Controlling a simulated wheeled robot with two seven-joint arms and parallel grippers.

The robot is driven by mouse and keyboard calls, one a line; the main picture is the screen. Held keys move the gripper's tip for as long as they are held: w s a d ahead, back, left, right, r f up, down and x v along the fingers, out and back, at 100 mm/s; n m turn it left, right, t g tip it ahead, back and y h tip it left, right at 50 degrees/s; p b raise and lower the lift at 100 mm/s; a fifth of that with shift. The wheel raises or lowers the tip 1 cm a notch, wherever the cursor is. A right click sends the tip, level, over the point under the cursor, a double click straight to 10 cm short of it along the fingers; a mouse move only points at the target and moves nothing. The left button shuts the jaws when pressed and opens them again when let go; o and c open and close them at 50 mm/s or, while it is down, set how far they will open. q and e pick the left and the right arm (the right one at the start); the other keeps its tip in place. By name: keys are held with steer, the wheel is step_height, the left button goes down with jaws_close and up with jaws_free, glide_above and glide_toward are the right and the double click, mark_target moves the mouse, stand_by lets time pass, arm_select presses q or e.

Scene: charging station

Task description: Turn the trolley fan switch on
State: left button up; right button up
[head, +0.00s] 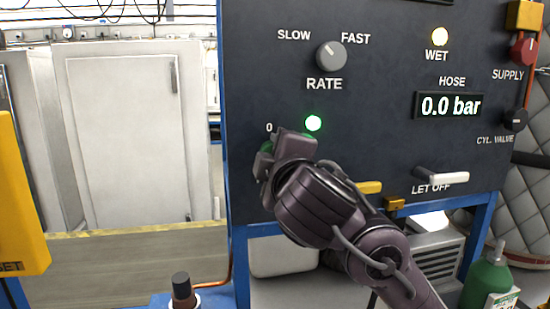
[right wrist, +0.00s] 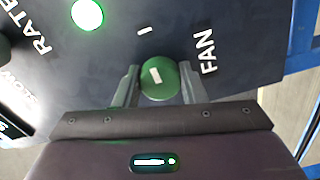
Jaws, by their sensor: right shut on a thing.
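My right gripper (right wrist: 158,92) is shut on the knob, one finger on each side. In the head view my right gripper (head: 266,158) is at the panel's left part, and the hand hides most of the knob and its label; a "0" mark (head: 269,127) shows above it. A green lamp (head: 313,123) beside it is lit. My left gripper is not in view.
The dark panel (head: 390,100) also carries a grey RATE knob (head: 331,55), a lit WET lamp (head: 440,37), a hose display (head: 447,105) reading 0.0 bar, a red SUPPLY knob (head: 523,50) and a white LET OFF lever (head: 442,176). A green bottle (head: 486,280) stands lower right.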

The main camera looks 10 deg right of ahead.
steer(key=shift+f, duration=0.1)
stand_by(0.3)
steer(key=o, duration=1)
steer(key=shift+s, duration=0.1)
steer(key=s, duration=0.7)
steer(key=shift+s, duration=0.3)
